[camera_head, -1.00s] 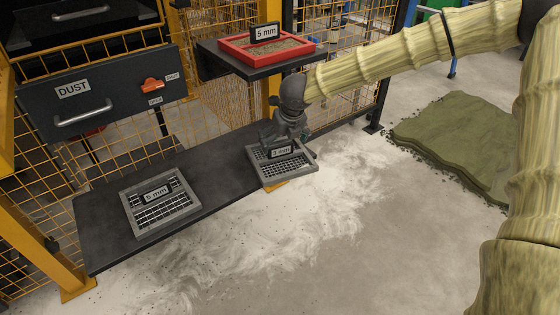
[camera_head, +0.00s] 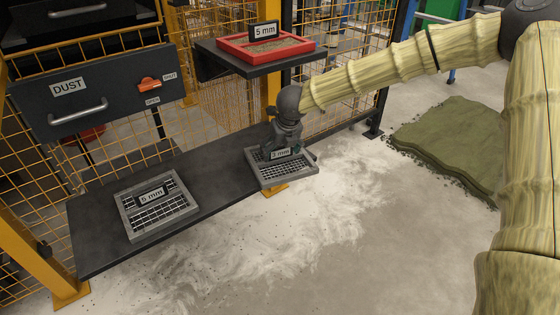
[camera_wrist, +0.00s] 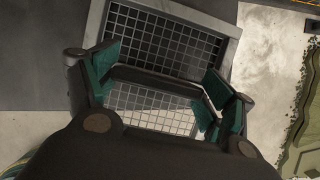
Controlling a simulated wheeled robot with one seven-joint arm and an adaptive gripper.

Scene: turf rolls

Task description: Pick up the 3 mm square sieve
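The 3 mm square sieve (camera_head: 288,174) is a grey square frame with a mesh, at the right end of the low dark shelf (camera_head: 95,245). Its "3 mm" tag (camera_head: 281,153) stands upright on it. My gripper (camera_head: 279,145) is directly over the sieve, pointing down, and hides its back part. In the wrist view my gripper (camera_wrist: 160,86) has its teal-padded fingers apart, one near each end of a dark bar across the mesh, apparently the tag. The sieve's mesh and pale rim (camera_wrist: 226,27) show beyond. I cannot tell whether the pads touch the bar.
Another grey square sieve (camera_head: 128,229) lies on the shelf's left part; its tag is hard to read. A red "5 mm" tray (camera_head: 230,49) sits on a higher shelf (camera_head: 205,60). Behind are a DUST drawer (camera_head: 110,83) and orange mesh fencing. Green turf (camera_head: 450,145) lies at right.

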